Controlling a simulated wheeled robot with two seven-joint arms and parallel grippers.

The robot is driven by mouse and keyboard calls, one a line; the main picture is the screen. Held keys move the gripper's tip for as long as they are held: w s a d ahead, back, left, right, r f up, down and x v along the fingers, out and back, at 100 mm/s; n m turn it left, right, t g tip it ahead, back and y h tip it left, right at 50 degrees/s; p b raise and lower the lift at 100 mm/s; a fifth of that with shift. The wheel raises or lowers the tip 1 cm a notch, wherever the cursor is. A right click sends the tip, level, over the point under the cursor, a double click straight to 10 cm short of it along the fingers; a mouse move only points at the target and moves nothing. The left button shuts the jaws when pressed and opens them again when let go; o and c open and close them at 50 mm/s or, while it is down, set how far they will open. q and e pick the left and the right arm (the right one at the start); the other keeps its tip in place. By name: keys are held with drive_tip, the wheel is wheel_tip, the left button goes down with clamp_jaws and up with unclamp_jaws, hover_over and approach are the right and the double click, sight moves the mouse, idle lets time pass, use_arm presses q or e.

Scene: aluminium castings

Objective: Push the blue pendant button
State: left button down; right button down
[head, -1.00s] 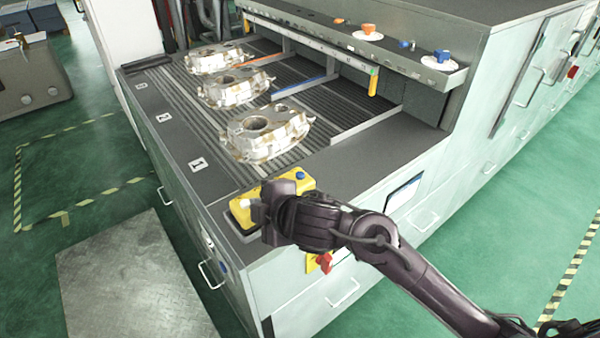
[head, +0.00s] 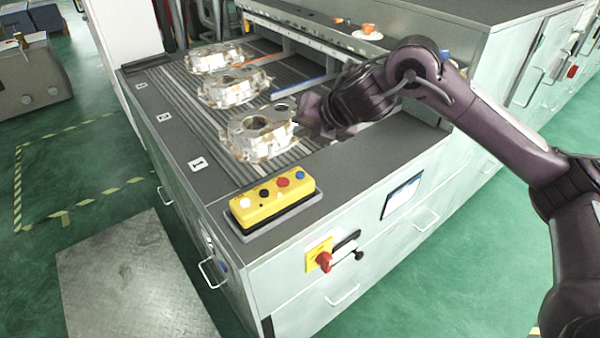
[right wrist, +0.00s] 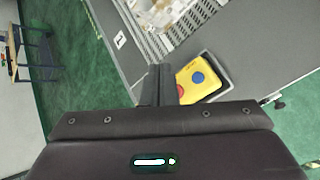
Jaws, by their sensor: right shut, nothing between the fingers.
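The yellow pendant (head: 272,203) lies on the near corner of the grey bench top. It carries a row of white, black, red and blue buttons. The blue pendant button (head: 300,175) is at its right end, uncovered. In the right wrist view the blue button (right wrist: 198,78) shows just right of the fingers, on the partly hidden pendant (right wrist: 205,91). My right gripper (head: 308,112) is shut and empty. In the head view it appears above and behind the pendant, in front of the nearest casting's right side, apart from the button. My left gripper is not in view.
Several aluminium castings, the nearest one (head: 255,135) partly covered by my gripper, sit on the ribbed bed. A red rotary switch (head: 324,261) is on the cabinet front below the pendant. A ledge with an orange cup (head: 369,28) runs along the back.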

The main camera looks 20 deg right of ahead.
sight(300, 174)
wheel_tip(300, 174, down, 9)
drive_tip(key=b, duration=0.7)
drive_tip(key=shift+r, duration=0.1)
idle(1.9)
drive_tip(key=shift+f+b, duration=0.4)
drive_tip(key=shift+b, duration=0.05)
drive_tip(key=shift+a+f+b, duration=0.1)
drive_tip(key=shift+f+b, duration=0.25)
drive_tip(key=shift+f, duration=0.15)
idle(0.4)
drive_tip(key=shift+r, duration=0.15)
drive_tip(key=shift+r+p, duration=0.75)
drive_tip(key=shift+r, duration=0.05)
